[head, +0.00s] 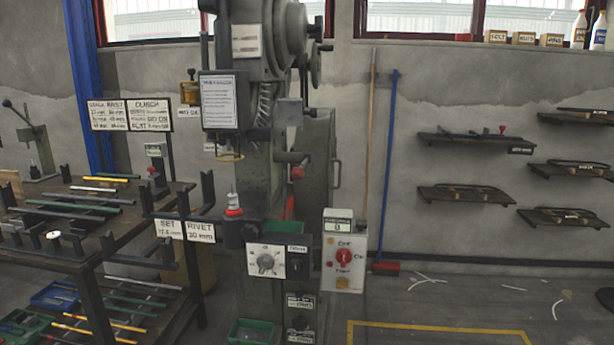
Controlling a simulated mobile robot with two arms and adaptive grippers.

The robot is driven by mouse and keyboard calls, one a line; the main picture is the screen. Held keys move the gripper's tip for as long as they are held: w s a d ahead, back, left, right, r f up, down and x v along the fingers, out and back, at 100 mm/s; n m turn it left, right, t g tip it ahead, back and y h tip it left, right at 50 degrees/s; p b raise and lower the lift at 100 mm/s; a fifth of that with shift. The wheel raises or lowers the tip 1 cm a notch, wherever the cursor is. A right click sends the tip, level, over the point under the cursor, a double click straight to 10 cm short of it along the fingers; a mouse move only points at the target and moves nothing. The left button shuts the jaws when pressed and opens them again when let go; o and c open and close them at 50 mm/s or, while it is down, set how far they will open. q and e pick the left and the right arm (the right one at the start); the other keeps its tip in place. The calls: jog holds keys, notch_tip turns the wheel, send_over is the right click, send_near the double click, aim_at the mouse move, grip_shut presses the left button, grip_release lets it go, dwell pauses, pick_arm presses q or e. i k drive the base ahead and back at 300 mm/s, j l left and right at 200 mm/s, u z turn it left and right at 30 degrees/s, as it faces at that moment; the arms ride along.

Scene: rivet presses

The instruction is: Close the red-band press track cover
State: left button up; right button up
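A large grey-green rivet press (262,150) stands in the middle of the head view. A red ring (233,211) sits around the lower tool, below a silver tip. A short handle with a red end (297,173) sticks out to the right of the press body. A narrow red strip (289,208) shows on the column behind. I cannot make out for certain which part is the track cover, or whether it is open. Neither of my grippers is in view.
A dark work table (95,235) with rods stands at the left. A control box (343,258) with a red knob is at the press's right. A green bin (252,332) lies at its foot. Wall shelves (468,194) hang at the right. The floor at the right is mostly clear.

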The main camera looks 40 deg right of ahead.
aim_at(290, 111)
jog(key=l+z, duration=0.3)
jog(key=l, duration=0.45)
jog(key=l+z, duration=0.25)
jog(key=l, duration=0.5)
jog(key=i, duration=0.05)
